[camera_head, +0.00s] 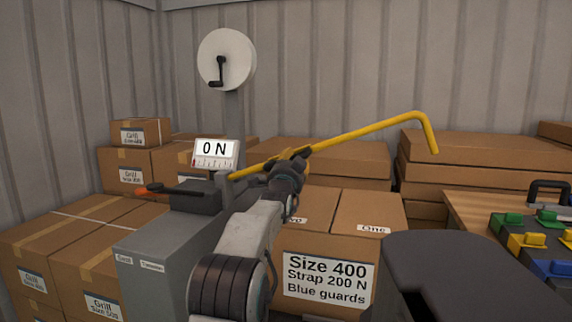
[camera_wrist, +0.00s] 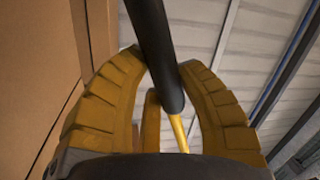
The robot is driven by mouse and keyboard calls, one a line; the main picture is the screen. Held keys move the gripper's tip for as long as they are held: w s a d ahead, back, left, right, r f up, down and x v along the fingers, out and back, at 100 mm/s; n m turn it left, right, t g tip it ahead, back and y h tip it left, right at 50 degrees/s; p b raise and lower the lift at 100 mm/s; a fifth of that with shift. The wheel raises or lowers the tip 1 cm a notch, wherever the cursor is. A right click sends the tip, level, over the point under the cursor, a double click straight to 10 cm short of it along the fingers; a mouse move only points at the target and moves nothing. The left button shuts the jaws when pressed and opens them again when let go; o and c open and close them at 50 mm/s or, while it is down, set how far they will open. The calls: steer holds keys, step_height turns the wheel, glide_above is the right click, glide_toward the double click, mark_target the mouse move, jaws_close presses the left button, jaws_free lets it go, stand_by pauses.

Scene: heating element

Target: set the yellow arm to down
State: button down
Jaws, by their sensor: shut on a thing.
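The yellow arm (camera_head: 365,131) is a long bar that starts beside the grey machine (camera_head: 160,245). It slopes up to the right, and its far end bends sharply downward. My gripper (camera_head: 298,158) is on the bar, nearer its machine end, in the head view.
A display (camera_head: 215,154) reading 0 N and an orange-tipped lever (camera_head: 165,189) are on the machine. A white reel (camera_head: 227,60) with a crank stands behind. Cartons (camera_head: 335,230) crowd both sides. A wooden table (camera_head: 470,212) with coloured parts is at right.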

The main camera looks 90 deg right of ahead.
steer(key=shift+s+a+f+m+g+b, duration=0.2)
steer(key=shift+f+m+b, duration=0.3)
steer(key=shift+f+b, duration=0.4)
steer(key=shift+s+d+f+m+g+b, duration=0.1)
steer(key=shift+s+f+m+b, duration=0.35)
steer(key=shift+f, duration=0.65)
steer(key=shift+s+a+f+m+g+b, duration=0.1)
steer(key=shift+f+m+b, duration=0.45)
steer(key=shift+f+b, duration=0.4)
steer(key=c, duration=0.8)
jaws_free()
steer(key=shift+o, duration=0.2)
steer(key=shift+a, duration=0.1)
steer(key=v, duration=1.1)
steer(key=shift+a, duration=0.4)
steer(key=shift+f, duration=0.1)
steer(key=shift+c, duration=0.4)
